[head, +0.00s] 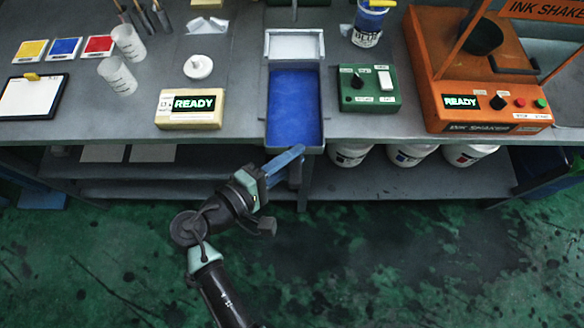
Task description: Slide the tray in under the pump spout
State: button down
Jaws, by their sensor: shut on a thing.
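The tray (319,137) is a long grey tray with a blue inside and a white section at its far end. It lies lengthwise on the bench, and its near end reaches the bench's front edge. My gripper (296,156) has blue fingers and is at the near end of the tray, shut on its front rim. The fingers hide part of that rim.
A green control box (368,88) stands close on the tray's right, with an orange ink shaker (470,85) farther right. A beige box reading READY (192,108) stands to the left. White buckets (410,154) sit on the shelf below.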

aim_at(292, 109)
jog(key=shift+w+f+b, duration=0.3)
jog(key=shift+w+f, duration=0.05)
jog(key=shift+w, duration=0.15)
jog(key=w+b, duration=0.1)
jog(key=w, duration=0.3)
jog(key=shift+w, duration=0.1)
jog(key=w+b, duration=0.1)
jog(key=w, duration=0.1)
jog(key=w+b, duration=0.1)
jog(key=w, duration=0.1)
jog(key=w+b, duration=0.1)
jog(key=w, duration=0.1)
jog(key=shift+w+f+b, duration=0.3)
jog(key=shift+f+b, duration=0.05)
jog(key=shift+b, duration=0.05)
jog(key=shift+w+b, duration=0.55)
jog(key=shift+w, duration=0.45)
jog(key=shift+r, duration=0.1)
jog(key=c, duration=0.7)
grip_release()
